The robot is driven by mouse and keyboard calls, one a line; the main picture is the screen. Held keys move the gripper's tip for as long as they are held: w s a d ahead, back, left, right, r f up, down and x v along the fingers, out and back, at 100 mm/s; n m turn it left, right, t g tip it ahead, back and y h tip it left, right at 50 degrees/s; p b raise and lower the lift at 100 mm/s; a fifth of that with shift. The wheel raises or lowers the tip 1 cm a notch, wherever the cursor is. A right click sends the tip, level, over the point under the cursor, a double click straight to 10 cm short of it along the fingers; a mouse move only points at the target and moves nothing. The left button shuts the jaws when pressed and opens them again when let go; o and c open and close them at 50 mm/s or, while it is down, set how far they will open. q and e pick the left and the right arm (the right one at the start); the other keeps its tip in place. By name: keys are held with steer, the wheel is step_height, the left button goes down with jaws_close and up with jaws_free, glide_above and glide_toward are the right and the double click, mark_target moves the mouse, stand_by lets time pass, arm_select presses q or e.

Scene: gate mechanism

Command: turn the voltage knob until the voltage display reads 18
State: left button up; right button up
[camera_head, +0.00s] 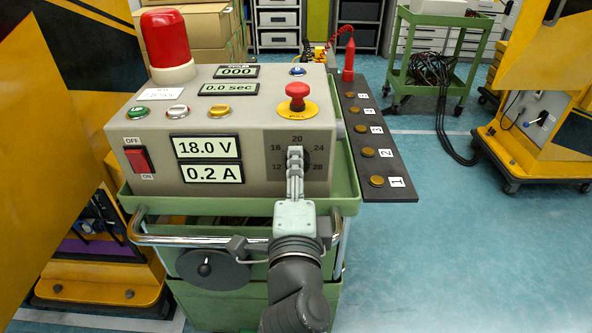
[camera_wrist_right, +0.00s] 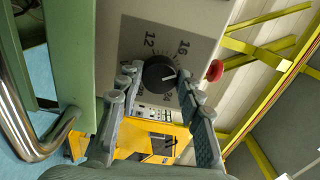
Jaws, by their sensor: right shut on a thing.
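The voltage knob (camera_wrist_right: 158,74) is a round black dial with a white pointer mark, on a dark scale plate on the front of the grey control box (camera_head: 258,150). My right gripper (camera_wrist_right: 158,80) is shut on the knob, with one finger on each side of it. In the head view the right gripper (camera_head: 295,158) covers most of the knob. The voltage display (camera_head: 207,147) reads 18.0 V. The display below it (camera_head: 213,173) reads 0.2 A. My left gripper is not in view.
The box stands on a green cart (camera_head: 345,178) with a metal handle (camera_head: 160,239). A red emergency button (camera_head: 297,92) sits above the knob. A dark strip with several numbered brass contacts (camera_head: 375,150) runs along the right side. Open floor lies to the right.

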stand_by(0.3)
steer(key=o, duration=1.2)
steer(key=shift+c, duration=0.2)
steer(key=shift+s, duration=3.8)
